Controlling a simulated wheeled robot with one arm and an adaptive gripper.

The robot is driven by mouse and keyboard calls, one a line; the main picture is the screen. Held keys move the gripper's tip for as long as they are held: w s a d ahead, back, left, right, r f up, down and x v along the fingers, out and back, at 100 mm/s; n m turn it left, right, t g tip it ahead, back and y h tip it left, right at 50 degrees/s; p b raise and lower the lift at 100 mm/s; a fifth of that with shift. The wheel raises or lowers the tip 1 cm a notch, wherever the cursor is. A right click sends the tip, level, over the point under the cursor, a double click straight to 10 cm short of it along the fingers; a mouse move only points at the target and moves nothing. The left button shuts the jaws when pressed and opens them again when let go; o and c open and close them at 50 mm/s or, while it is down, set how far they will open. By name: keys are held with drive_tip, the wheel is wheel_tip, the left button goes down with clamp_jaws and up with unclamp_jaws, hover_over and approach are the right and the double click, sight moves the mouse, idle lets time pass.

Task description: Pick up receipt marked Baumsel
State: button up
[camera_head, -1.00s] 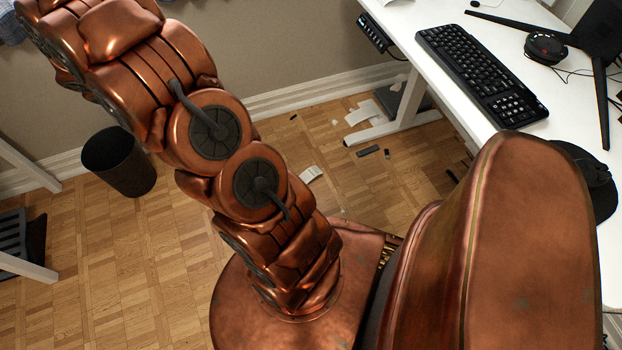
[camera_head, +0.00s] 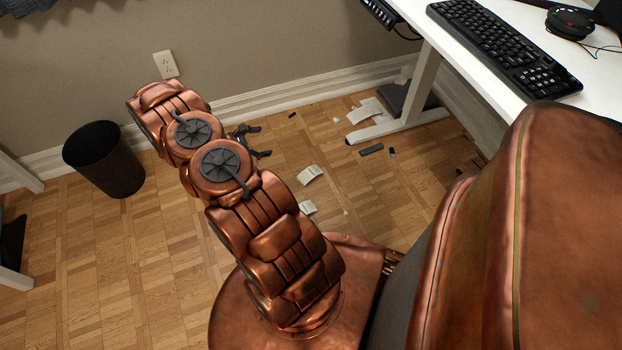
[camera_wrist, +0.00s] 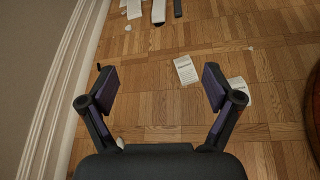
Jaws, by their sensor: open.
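Two small white receipts lie on the wooden floor. One receipt (camera_head: 309,174) with a dark printed heading also shows in the wrist view (camera_wrist: 185,70), ahead of my gripper and nearer its right finger. The other receipt (camera_head: 307,207) also shows in the wrist view (camera_wrist: 239,92), partly hidden behind the right finger. The headings are too small to read, so I cannot tell which is marked Baumsel. My gripper (camera_wrist: 160,82) is open and empty. In the head view it (camera_head: 259,141) is above the floor, left of and beyond the receipts.
A black waste bin (camera_head: 104,160) stands by the wall at left. Loose papers (camera_head: 366,111) lie by the white desk leg (camera_head: 425,85), with a dark bar-shaped object (camera_head: 371,150) nearby. A baseboard (camera_wrist: 62,85) runs along the gripper's left. Small scraps dot the floor.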

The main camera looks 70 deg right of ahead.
wheel_tip(320, 180, down, 12)
drive_tip(key=s+d+n+b, duration=0.2)
drive_tip(key=s+b, duration=0.1)
drive_tip(key=n+t+h+b, duration=0.1)
drive_tip(key=n+b, duration=0.1)
drive_tip(key=b, duration=0.3)
approach(306, 177)
drive_tip(key=shift+s+d+f, duration=0.25)
drive_tip(key=shift+d+f, duration=0.4)
drive_tip(key=shift+d, duration=0.05)
drive_tip(key=shift+x, duration=1.1)
drive_tip(key=shift+r+b+x, duration=0.15)
drive_tip(key=shift+b+x, duration=0.65)
drive_tip(key=shift+x, duration=0.6)
drive_tip(key=shift+r+b+x, duration=0.15)
drive_tip(key=shift+b+x, duration=0.6)
drive_tip(key=shift+x, duration=0.65)
drive_tip(key=shift+d, duration=0.1)
drive_tip(key=shift+c, duration=0.2)
drive_tip(key=c, duration=0.7)
